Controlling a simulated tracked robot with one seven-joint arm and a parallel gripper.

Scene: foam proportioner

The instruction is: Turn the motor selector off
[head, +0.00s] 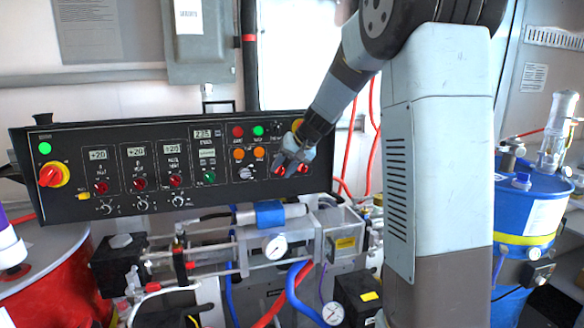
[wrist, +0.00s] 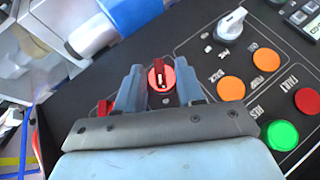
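The black control panel (head: 80,150) carries several knobs, lamps and displays. In the wrist view a red knob (wrist: 161,77) with a raised bar handle and a white mark sits between my two fingertips. My gripper (wrist: 160,84) is open, with one finger on each side of this knob; whether they touch it I cannot tell. In the head view my gripper (head: 290,158) is at the panel's right part and partly hides the red knobs there. A grey-white selector knob (wrist: 231,23) stands apart from my gripper. The labels are too small to tell which knob is the motor selector.
Orange (wrist: 232,88), red (wrist: 307,101) and green (wrist: 282,135) buttons lie right of my fingers in the wrist view. Another red part (wrist: 103,107) is close to the left finger. Pipes and a gauge (head: 276,247) lie below the panel.

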